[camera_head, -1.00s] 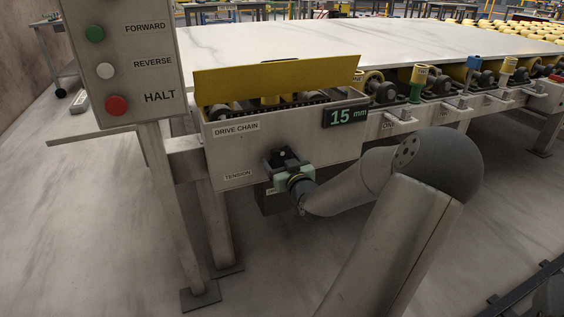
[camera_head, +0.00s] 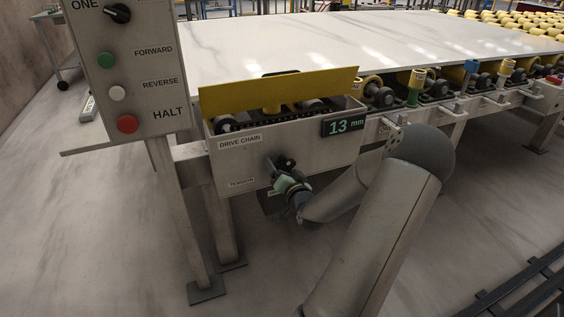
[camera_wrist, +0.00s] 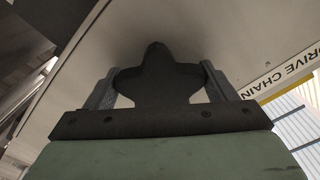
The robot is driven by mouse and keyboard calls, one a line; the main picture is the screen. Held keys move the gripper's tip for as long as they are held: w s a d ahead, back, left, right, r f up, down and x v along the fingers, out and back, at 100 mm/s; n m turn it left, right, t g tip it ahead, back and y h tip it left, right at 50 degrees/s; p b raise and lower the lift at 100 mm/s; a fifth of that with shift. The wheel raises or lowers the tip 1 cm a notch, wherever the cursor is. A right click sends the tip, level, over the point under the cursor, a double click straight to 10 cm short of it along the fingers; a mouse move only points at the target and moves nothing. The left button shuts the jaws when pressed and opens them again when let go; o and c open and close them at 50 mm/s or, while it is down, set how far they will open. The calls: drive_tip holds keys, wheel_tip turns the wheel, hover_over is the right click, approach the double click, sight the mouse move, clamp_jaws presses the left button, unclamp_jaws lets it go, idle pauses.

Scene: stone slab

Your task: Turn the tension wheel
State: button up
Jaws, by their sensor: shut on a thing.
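The dark tension wheel (camera_head: 282,164) sits on the front of the drive chain box (camera_head: 230,163), near the TENSION label (camera_head: 241,182). My gripper (camera_head: 279,172) is on the wheel, with its green body tilted. In the wrist view the lobed black wheel (camera_wrist: 157,75) lies between the two grey fingers of my gripper (camera_wrist: 158,88), which are shut on it. The display (camera_head: 346,124) on the box reads 13 mm. The wheel's far side is hidden.
A control panel (camera_head: 133,70) with FORWARD, REVERSE and HALT buttons stands at the left. A yellow guard (camera_head: 330,82) rises behind the box. The stone slab (camera_head: 300,50) lies on the roller line.

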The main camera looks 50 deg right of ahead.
drive_tip(key=m+p, duration=0.4)
drive_tip(key=m, duration=0.2)
drive_tip(key=shift+a+r, duration=0.1)
drive_tip(key=shift+a, duration=0.05)
idle(0.3)
drive_tip(key=o, duration=1)
drive_tip(key=shift+c, duration=0.2)
drive_tip(key=p+v, duration=0.3)
drive_tip(key=v, duration=1.4)
drive_tip(key=shift+a, duration=0.15)
